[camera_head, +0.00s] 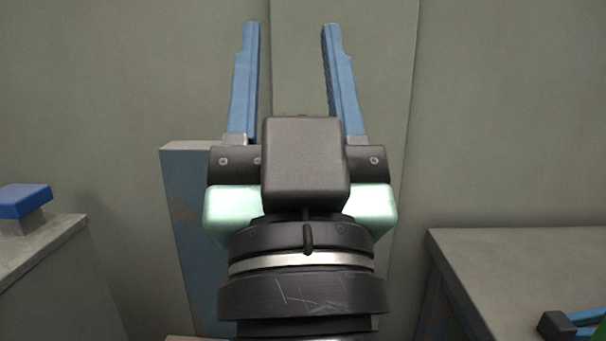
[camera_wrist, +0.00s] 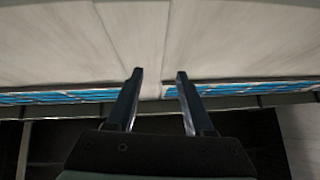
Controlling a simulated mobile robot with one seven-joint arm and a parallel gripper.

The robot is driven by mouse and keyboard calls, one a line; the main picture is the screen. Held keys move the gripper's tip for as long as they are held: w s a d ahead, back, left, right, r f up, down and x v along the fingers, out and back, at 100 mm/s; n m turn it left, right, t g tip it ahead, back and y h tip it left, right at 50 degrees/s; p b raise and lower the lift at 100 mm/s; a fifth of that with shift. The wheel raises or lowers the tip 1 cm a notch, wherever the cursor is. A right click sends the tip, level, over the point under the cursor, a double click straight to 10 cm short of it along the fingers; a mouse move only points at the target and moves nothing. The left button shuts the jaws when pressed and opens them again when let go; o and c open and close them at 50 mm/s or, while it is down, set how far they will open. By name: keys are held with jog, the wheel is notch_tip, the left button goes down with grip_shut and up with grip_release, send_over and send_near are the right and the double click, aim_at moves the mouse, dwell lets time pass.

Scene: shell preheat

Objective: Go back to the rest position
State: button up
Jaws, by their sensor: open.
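My gripper (camera_head: 290,28) is in the middle of the head view, with its two blue fingers pointing up and spread wide apart. Nothing is between the fingers. In the wrist view my gripper (camera_wrist: 160,75) also shows open and empty, its dark fingers in front of a pale wall panel. It touches nothing that I can see. The front of my wrist hides what lies directly behind it in the head view.
A grey wall (camera_head: 480,110) stands behind. A blue worn post (camera_head: 195,240) rises behind my wrist. A grey counter (camera_head: 530,255) is at right, with a blue and black object (camera_head: 572,325) at its edge. Another counter (camera_head: 45,255) at left bears a blue-topped block (camera_head: 25,200).

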notch_tip(320, 180, up, 38)
jog(key=s+t+h+p, duration=0.1)
jog(key=s+p, duration=0.1)
jog(key=p, duration=3.3)
jog(key=shift+s+d+r+h, duration=0.2)
jog(key=shift+s+d+h, duration=0.1)
jog(key=shift+s+h, duration=0.1)
